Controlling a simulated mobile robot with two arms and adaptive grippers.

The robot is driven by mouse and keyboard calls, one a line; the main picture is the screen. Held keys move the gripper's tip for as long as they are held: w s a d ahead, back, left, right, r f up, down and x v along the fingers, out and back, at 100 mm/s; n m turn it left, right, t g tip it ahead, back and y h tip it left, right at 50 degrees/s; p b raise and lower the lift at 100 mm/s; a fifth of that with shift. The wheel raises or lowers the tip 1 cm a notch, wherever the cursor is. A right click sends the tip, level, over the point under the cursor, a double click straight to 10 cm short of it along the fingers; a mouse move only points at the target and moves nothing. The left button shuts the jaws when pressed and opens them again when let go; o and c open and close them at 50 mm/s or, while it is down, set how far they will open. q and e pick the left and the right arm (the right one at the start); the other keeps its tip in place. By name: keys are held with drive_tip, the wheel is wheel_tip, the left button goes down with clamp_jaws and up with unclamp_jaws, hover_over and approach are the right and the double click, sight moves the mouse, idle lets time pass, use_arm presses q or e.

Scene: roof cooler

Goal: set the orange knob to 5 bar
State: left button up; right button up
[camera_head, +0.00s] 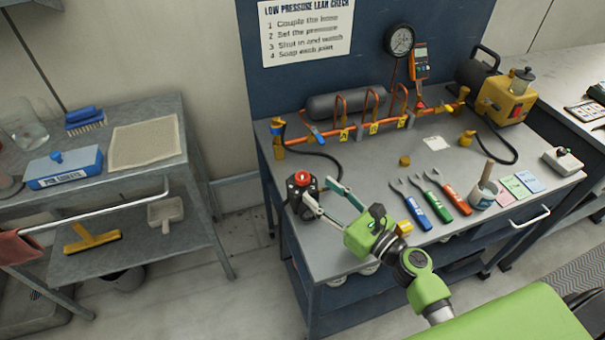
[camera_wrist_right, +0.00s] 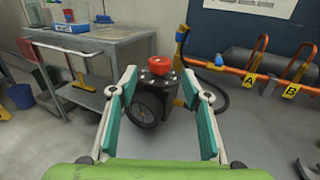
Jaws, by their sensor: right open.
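The orange-red knob (camera_head: 302,176) sits on top of a dark regulator body (camera_head: 302,198) at the left front of the grey bench. In the right wrist view the knob (camera_wrist_right: 158,64) is centred between my fingers, above a round black gauge (camera_wrist_right: 144,108) whose reading is too small to tell. My right gripper (camera_head: 322,194) is open. Its fingers (camera_wrist_right: 160,85) reach toward the regulator from the right, one on each side in the wrist view. I cannot tell whether they touch it. My left gripper is not in view.
An orange pipe manifold (camera_head: 370,128) with a grey cylinder and a gauge (camera_head: 399,40) stands behind. A black hose (camera_head: 315,152) runs near the regulator. A steel trolley (camera_head: 190,165) stands left.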

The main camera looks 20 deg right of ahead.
sight(307, 182)
drive_tip(key=p+x, duration=0.1)
drive_tip(key=x, duration=0.6)
drive_tip(key=shift+w+a, duration=0.15)
drive_tip(key=shift+w, duration=0.15)
drive_tip(key=c, duration=1.1)
